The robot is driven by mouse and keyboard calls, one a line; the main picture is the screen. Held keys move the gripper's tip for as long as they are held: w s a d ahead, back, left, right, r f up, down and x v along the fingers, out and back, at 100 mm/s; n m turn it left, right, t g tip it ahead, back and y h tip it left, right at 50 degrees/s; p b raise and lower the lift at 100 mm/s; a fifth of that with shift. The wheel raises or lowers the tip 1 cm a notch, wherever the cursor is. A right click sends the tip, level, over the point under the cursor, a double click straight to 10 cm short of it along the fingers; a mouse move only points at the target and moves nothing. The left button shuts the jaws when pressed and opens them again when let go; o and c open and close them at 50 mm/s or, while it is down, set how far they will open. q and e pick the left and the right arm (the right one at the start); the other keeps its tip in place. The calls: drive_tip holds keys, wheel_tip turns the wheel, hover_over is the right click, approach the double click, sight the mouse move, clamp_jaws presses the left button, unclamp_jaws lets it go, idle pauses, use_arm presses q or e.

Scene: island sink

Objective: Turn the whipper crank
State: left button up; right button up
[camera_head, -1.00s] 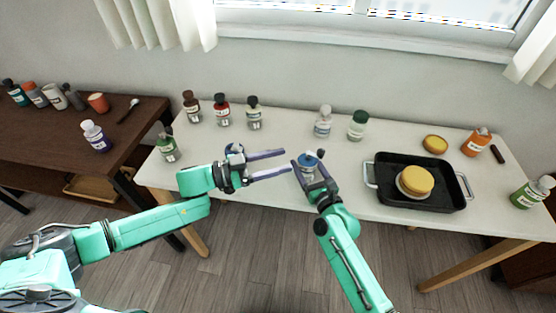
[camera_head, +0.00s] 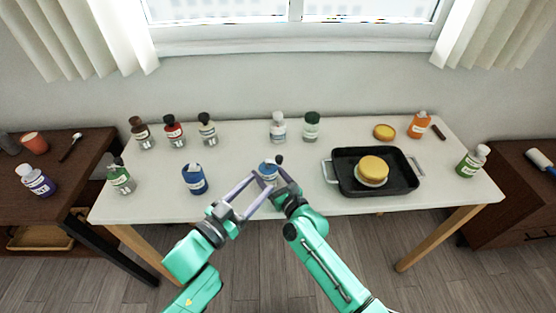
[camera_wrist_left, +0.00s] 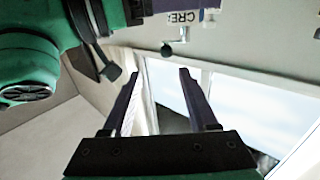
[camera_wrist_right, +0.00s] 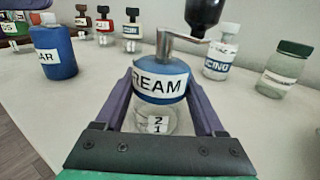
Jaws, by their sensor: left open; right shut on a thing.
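The whipper (camera_head: 266,169) has a blue lid labelled CREAM on a clear body and stands upright near the table's front edge. Its grey crank with a dark knob is on top, clear in the right wrist view (camera_wrist_right: 181,38). My right gripper (camera_wrist_right: 160,88) is shut on the whipper's body from the front right. My left gripper (camera_head: 262,181) is open and empty, its fingertips close in front of the whipper. In the left wrist view the crank (camera_wrist_left: 183,40) shows past the open fingers (camera_wrist_left: 160,74), apart from them. The whipper's lower body is mostly hidden in the head view.
A blue jar (camera_head: 195,180) stands left of the whipper. A black tray (camera_head: 345,163) with a yellow-topped round item (camera_head: 373,169) lies to the right. Several bottles line the back of the white table (camera_head: 240,150). The table between the jar and the back bottles is clear.

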sight(276, 162)
use_arm(q)
drive_tip(key=shift+n+y, duration=0.3)
drive_tip(key=shift+y, duration=0.2)
drive_tip(key=x, duration=1.1)
drive_tip(key=shift+w+a, duration=0.3)
drive_tip(key=shift+w, duration=0.2)
clamp_jaws()
